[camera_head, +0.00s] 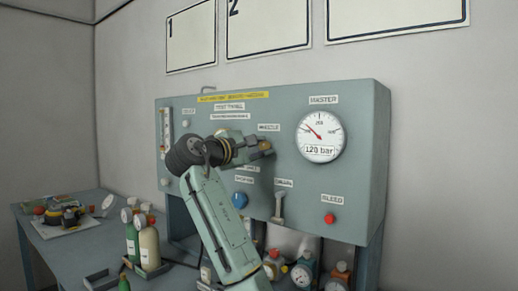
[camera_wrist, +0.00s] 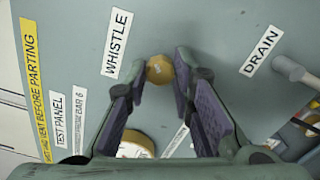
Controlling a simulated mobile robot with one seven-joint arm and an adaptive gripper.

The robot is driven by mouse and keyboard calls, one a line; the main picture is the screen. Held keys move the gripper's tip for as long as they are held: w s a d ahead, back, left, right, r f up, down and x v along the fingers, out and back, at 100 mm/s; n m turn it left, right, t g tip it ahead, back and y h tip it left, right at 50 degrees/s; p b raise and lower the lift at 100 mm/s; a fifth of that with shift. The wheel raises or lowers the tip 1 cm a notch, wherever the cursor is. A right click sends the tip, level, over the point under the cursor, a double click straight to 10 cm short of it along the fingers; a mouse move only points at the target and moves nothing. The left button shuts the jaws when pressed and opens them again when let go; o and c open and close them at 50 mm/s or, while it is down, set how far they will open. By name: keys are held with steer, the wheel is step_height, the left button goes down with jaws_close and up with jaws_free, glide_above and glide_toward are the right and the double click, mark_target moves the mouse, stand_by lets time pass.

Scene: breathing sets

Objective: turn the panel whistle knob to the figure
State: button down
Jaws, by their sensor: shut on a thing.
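The whistle knob is a small round golden knob (camera_wrist: 160,69) beside the WHISTLE label (camera_wrist: 117,43) in the wrist view. My gripper (camera_wrist: 163,75) is at the panel with its two purple-padded fingertips shut on the knob's sides. In the head view my gripper (camera_head: 262,148) reaches the panel below the WHISTLE label and mostly covers the knob. The grey-green test panel (camera_head: 365,150) carries a round MASTER gauge (camera_head: 320,136) with a red needle toward the upper left and a "120 bar" readout. A small panel label (camera_wrist: 77,122) appears to end in "BAR 6".
A blue knob (camera_head: 240,200), the DRAIN lever (camera_head: 279,205) and a red BLEED button (camera_head: 330,218) sit low on the panel. Bottles (camera_head: 148,245) and other gear stand on the table (camera_head: 75,255) at left. A cream round part (camera_wrist: 135,148) shows partly behind my gripper.

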steer(key=m, duration=1.1)
steer(key=shift+f, duration=0.1)
steer(key=m, duration=0.3)
steer(key=shift+a+m, duration=0.1)
steer(key=shift+m, duration=0.2)
steer(key=m, duration=0.5)
steer(key=shift+p, duration=0.4)
steer(key=m, duration=0.5)
steer(key=c, duration=1.4)
jaws_free()
